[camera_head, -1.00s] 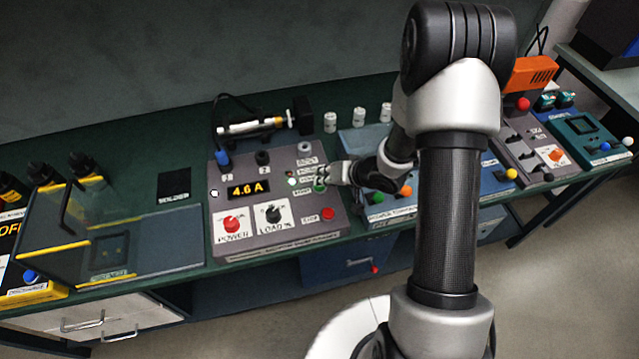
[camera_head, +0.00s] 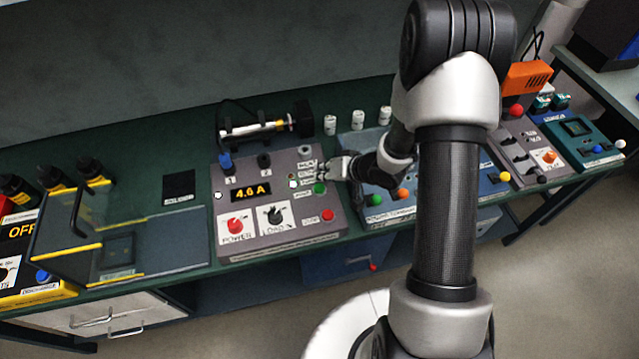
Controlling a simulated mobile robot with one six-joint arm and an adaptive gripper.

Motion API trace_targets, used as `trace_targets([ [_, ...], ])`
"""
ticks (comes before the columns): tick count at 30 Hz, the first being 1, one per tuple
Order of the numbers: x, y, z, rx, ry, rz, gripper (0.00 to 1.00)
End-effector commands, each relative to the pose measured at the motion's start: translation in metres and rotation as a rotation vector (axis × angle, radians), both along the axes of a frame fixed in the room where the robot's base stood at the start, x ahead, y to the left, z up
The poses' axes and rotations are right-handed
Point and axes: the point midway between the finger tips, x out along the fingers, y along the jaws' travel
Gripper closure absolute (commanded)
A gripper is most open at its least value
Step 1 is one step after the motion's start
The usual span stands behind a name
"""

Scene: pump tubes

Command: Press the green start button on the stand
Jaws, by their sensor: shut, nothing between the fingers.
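The grey stand (camera_head: 255,222) sits on the bench with a lit amber display reading 4.6 A. Its green button (camera_head: 320,188) shows on the right side of the panel, above a red button (camera_head: 328,215). My gripper (camera_head: 326,172) is shut and empty. In the picture its tip lies just above and to the right of the green button. The button is uncovered in this view, and I see a gap between it and the fingers. The exact height of the fingertips above the panel cannot be told.
A blue panel (camera_head: 440,195) with a green button (camera_head: 376,200) is to the right, partly behind my arm. A clear-lidded box (camera_head: 160,240) is to the left. Small white containers (camera_head: 358,120) stand behind.

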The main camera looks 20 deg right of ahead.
Motion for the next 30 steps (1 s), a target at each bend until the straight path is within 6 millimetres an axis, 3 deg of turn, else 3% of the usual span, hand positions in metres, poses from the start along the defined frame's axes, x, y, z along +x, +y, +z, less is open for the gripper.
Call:
trace_targets([
  [1,0.000,0.000,0.010,0.000,0.000,0.000,1.00],
  [10,0.000,0.000,0.034,0.000,0.000,0.000,1.00],
  [30,0.000,0.000,0.033,0.000,0.000,0.000,1.00],
])
